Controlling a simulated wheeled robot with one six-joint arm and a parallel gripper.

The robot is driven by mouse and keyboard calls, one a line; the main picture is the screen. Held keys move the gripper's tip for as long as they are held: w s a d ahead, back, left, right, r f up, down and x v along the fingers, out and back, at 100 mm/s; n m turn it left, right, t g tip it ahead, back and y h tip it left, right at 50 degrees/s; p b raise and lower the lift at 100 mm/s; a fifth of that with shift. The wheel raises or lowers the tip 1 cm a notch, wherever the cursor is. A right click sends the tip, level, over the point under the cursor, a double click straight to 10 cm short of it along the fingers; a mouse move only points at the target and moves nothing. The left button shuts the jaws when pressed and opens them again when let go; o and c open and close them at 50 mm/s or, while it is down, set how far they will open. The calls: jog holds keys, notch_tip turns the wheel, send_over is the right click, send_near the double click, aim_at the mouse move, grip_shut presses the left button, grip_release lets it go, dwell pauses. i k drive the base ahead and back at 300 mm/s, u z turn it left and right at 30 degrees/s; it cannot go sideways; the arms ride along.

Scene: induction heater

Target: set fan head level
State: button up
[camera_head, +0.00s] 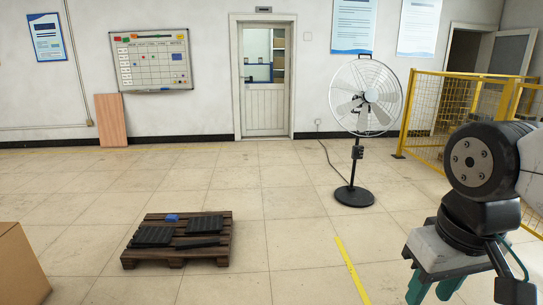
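I cannot tell the head's tilt exactly from this view. A dark pole (356,165) with a black control box (358,152) rises from a round black base (354,196). Part of my arm fills the right edge, apart from the fan in the picture.
A brown pallet (177,262) carrying dark pads and a small blue item lies at the left front. A cardboard box (20,268) is at the lower left. A yellow mesh fence (432,115) stands right of the fan. A cable (327,158) runs behind it. Floor before the fan is clear.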

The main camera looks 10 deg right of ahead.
aim_at(371, 95)
jog(key=i, duration=8.35)
jog(key=z, duration=3.3)
jog(key=k, duration=0.15)
jog(key=u, duration=0.2)
